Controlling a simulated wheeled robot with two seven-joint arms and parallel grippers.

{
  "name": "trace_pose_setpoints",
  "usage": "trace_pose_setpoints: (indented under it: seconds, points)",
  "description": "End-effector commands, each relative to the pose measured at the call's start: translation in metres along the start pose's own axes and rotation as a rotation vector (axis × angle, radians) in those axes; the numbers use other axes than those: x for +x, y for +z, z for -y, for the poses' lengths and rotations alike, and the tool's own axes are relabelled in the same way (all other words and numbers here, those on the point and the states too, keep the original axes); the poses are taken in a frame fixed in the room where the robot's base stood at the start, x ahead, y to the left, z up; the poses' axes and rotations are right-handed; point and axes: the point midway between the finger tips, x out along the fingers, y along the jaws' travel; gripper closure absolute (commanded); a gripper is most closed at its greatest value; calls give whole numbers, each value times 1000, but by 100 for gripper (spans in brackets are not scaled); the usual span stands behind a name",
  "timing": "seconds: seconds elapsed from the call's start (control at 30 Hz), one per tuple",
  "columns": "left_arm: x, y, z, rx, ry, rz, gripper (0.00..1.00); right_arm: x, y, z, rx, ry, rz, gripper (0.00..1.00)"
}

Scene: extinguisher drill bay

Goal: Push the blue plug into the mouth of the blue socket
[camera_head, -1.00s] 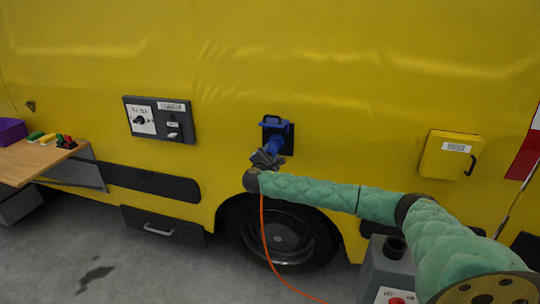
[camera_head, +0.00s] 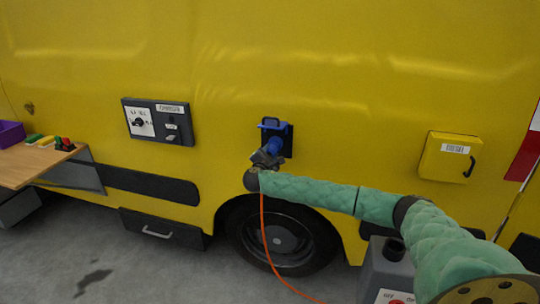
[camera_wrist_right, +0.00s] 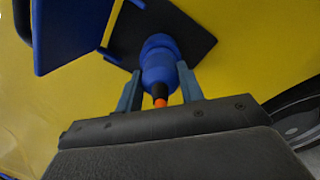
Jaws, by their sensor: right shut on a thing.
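The blue socket (camera_head: 272,124) sits on a dark plate on the yellow van side, with its blue lid raised; the lid also shows in the right wrist view (camera_wrist_right: 72,28). The blue plug (camera_head: 274,146) is right at the socket's front, and in the right wrist view (camera_wrist_right: 160,72) it points at the dark plate (camera_wrist_right: 180,30). My right gripper (camera_head: 266,158) is shut on the plug, one finger on each side of it. The socket's mouth is hidden behind the plug, so I cannot tell how deep the plug sits. My left gripper is out of view.
An orange cable (camera_head: 264,225) hangs from the plug to the floor. A grey switch panel (camera_head: 160,121) is left of the socket, a yellow box (camera_head: 447,157) right. A wooden table (camera_head: 32,166) with a purple bin (camera_head: 11,134) stands left; a grey box (camera_head: 385,268) stands below my arm.

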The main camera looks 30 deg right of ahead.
Motion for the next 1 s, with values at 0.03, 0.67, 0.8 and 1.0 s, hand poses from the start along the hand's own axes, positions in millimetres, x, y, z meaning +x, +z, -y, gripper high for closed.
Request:
trace_pose_setpoints:
  seconds: [0.03,0.67,0.8,1.0]
  points:
    - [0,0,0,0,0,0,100,1,0,0,1,0,1,90]
    - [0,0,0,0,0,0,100,2,0,0,0,0,0,37]
    - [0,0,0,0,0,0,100,2,0,0,0,-1,0,37]
    - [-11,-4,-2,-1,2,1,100,2,0,0,0,0,0,37]
